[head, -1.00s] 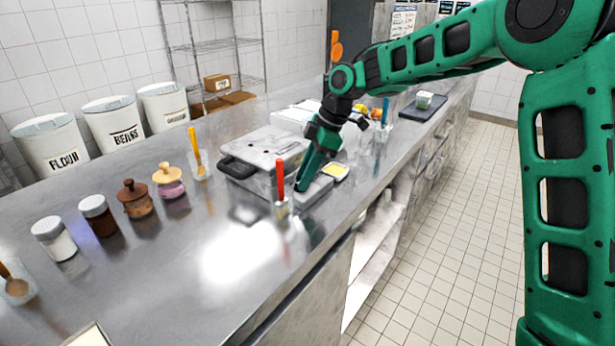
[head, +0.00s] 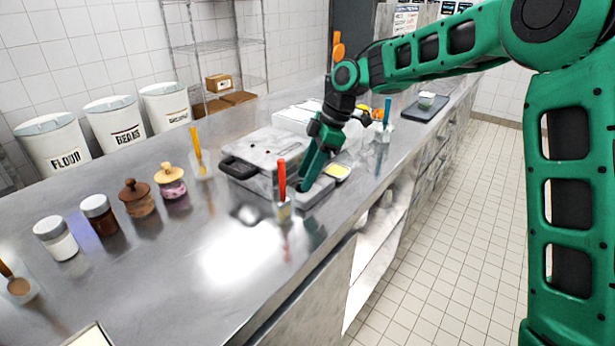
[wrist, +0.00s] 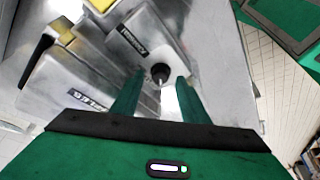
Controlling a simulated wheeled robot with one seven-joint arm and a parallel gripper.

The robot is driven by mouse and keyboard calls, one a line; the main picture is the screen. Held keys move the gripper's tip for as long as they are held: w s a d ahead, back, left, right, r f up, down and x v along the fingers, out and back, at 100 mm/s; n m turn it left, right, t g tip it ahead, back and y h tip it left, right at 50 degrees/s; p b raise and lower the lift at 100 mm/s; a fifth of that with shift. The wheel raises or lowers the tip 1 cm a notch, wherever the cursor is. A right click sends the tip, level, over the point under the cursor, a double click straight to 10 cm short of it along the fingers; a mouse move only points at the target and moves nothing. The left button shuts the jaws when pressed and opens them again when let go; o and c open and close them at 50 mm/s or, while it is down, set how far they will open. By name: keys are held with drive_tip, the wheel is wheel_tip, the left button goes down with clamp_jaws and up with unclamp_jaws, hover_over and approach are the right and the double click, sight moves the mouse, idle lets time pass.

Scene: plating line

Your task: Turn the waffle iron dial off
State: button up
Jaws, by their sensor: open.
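The waffle iron (head: 262,150), a silver box with a black handle at its left end, stands on the steel counter. Low grey housings with dark labels fill the wrist view; one label (wrist: 132,40) is too blurred to read. A small round black dial (wrist: 160,73) with a pale pointer shows beside that label. My gripper (wrist: 157,88) is open, with one green finger on either side of the dial in the picture. I cannot tell whether the fingers touch it. In the head view my gripper (head: 304,187) points down at the iron's front right, and the dial is hidden.
An orange-red-handled utensil in a clear holder (head: 283,209) stands close to my gripper's left. A small tray with yellow contents (head: 338,171) is just right. Jars (head: 137,198) line the counter at left. The counter's front edge is near; the counter's front left is mostly clear.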

drive_tip(key=v, duration=0.9)
drive_tip(key=shift+r, duration=0.4)
drive_tip(key=shift+w+d, duration=0.1)
drive_tip(key=shift+d, duration=0.1)
drive_tip(key=s+d+f+m+h, duration=0.1)
drive_tip(key=s+d+m, duration=0.4)
drive_tip(key=d, duration=0.3)
drive_tip(key=s+d+f+m+t+h, duration=0.1)
drive_tip(key=s+d+m, duration=0.35)
drive_tip(key=d, duration=0.45)
drive_tip(key=s+d+m+h, duration=0.1)
drive_tip(key=s+d+m, duration=0.4)
drive_tip(key=d, duration=0.3)
drive_tip(key=s+d+f+m, duration=0.2)
drive_tip(key=s+d+m, duration=0.1)
drive_tip(key=s, duration=0.5)
drive_tip(key=s+d+f+m+h, duration=0.1)
drive_tip(key=s+d+f+m, duration=0.2)
drive_tip(key=s, duration=0.4)
drive_tip(key=s+d+f+m, duration=0.2)
drive_tip(key=s+d+m, duration=0.3)
drive_tip(key=s, duration=0.3)
drive_tip(key=shift+s+d+f+g, duration=0.3)
drive_tip(key=shift+s+f, duration=0.05)
drive_tip(key=shift+m, duration=0.25)
